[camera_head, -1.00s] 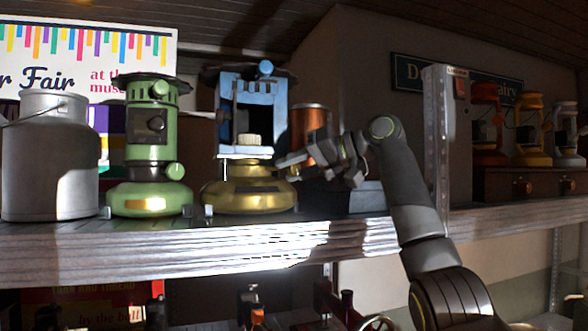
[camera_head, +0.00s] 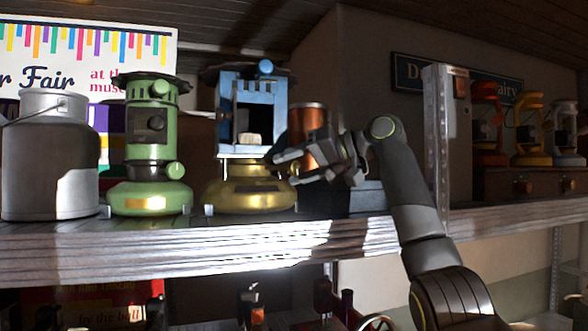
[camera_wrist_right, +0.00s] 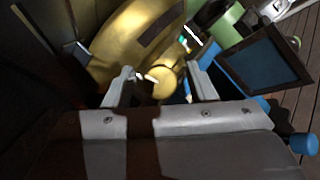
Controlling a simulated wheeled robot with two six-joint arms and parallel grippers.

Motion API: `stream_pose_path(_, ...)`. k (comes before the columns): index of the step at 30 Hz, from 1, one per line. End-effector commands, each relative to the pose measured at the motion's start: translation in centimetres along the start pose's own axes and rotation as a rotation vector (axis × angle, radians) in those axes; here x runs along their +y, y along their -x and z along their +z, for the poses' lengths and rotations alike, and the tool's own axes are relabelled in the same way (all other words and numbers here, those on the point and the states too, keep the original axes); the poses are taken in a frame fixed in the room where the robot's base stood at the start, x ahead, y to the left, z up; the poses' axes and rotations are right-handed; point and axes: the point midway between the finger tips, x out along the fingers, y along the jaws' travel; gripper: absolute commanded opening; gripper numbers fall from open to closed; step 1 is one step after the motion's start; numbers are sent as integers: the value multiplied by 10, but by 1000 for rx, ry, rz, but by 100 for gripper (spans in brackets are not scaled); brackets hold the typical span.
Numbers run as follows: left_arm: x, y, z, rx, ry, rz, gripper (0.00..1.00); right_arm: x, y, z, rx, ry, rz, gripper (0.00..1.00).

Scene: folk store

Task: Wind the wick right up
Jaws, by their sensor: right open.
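The heater has a blue body (camera_head: 225,125) with an open front and a round brass tank (camera_head: 245,195); it stands upright on the shelf. A pale burner part (camera_head: 249,139) shows inside the opening. My right gripper (camera_head: 284,168) is at the right side of the tank, fingers pointing left. In the right wrist view the gripper (camera_wrist_right: 162,86) is open, with a round brass knob (camera_wrist_right: 163,82) between its fingertips. I cannot tell whether either finger touches it. The brass tank (camera_wrist_right: 125,40) lies just beyond. My left gripper is not in view.
A green heater (camera_head: 150,150) and a grey milk can (camera_head: 48,170) stand to the left on the wooden shelf (camera_head: 150,250). A copper canister (camera_head: 307,122) is behind my gripper. A metal post (camera_head: 436,140) rises to the right, with several lanterns beyond.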

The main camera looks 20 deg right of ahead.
Motion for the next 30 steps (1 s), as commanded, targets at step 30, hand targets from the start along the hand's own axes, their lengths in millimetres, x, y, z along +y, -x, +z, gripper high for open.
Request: stream_pose_path(30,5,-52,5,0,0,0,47,1,172,0,0,-2,0,51)
